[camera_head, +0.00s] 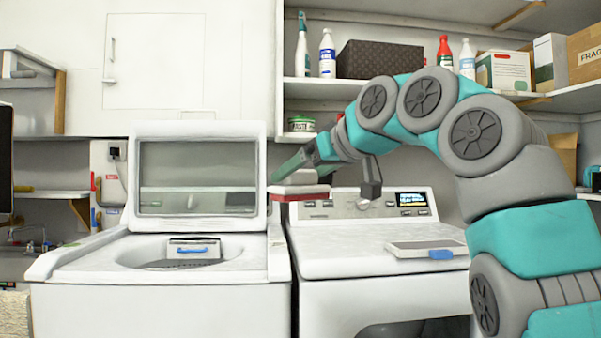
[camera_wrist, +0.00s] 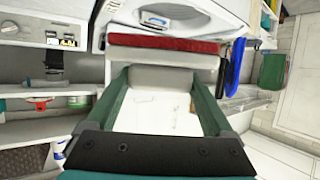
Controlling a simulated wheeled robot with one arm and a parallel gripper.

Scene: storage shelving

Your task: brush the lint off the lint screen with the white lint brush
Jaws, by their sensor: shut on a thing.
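My gripper (camera_head: 300,166) is above the gap between the two machines, shut on the white lint brush (camera_head: 300,186). The brush has a pale grey-white body and a red underside, held roughly level. In the wrist view its grey body (camera_wrist: 160,78) sits between the green fingers of my gripper (camera_wrist: 163,88), with the red strip (camera_wrist: 165,43) beyond. A flat grey screen with a blue handle (camera_head: 427,247) lies on top of the right machine, apart from the brush. A similar panel with a blue handle (camera_head: 193,248) stands at the left machine's opening. I cannot tell which is the lint screen.
The left machine (camera_head: 160,292) has its lid (camera_head: 196,178) raised. The right machine (camera_head: 350,258) has a control panel along its back. A shelf above holds bottles (camera_head: 327,53), a brown box (camera_head: 378,60) and cartons (camera_head: 504,70). The right machine's front top is mostly clear.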

